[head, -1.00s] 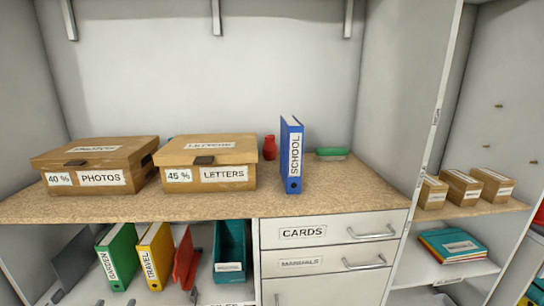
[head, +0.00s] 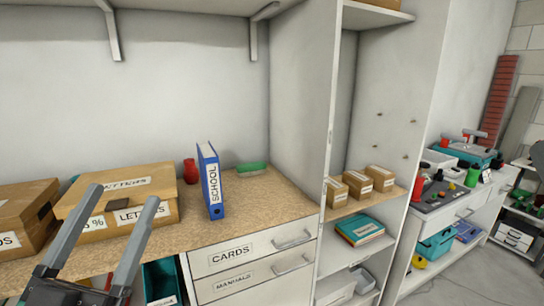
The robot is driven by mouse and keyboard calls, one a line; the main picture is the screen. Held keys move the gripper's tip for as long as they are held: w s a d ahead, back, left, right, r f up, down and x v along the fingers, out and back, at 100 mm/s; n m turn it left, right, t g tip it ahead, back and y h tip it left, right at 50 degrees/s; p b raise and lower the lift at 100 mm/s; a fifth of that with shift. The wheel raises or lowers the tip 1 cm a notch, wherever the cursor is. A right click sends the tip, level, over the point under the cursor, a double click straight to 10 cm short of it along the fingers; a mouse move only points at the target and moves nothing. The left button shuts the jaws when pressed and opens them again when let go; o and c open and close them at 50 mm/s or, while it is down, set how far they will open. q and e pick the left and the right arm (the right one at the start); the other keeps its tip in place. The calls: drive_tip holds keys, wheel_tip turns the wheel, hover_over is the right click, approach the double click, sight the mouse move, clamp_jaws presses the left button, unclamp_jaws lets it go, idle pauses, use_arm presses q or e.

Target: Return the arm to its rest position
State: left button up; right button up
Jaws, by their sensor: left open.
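My left gripper (head: 118,222) comes in at the lower left of the head view. Its two grey fingers are spread apart and empty, in front of the letters box (head: 150,186) and partly covering it. The blue school binder (head: 210,182) stands upright on the wooden counter (head: 254,204), to the right of the fingers and apart from them. My right gripper is not in view.
A photos box (head: 28,205) is cut off at the left edge. A red vase (head: 191,171) and a green object (head: 251,169) stand behind the binder. Drawers (head: 250,256) are below the counter. A tall panel (head: 312,110) separates shelves with small boxes (head: 356,184).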

use_arm(q)
drive_tip(key=s+d+r+n+t+y, duration=0.1)
drive_tip(key=s+d+r+n+t, duration=0.15)
drive_tip(key=s+r, duration=0.8)
wheel_tip(320, 180, up, 39)
drive_tip(key=w+p, duration=0.2)
drive_tip(key=p, duration=3.7)
drive_tip(key=shift+w+d, duration=0.25)
drive_tip(key=shift+d, duration=0.1)
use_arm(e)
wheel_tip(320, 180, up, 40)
use_arm(q)
drive_tip(key=shift+f, duration=0.1)
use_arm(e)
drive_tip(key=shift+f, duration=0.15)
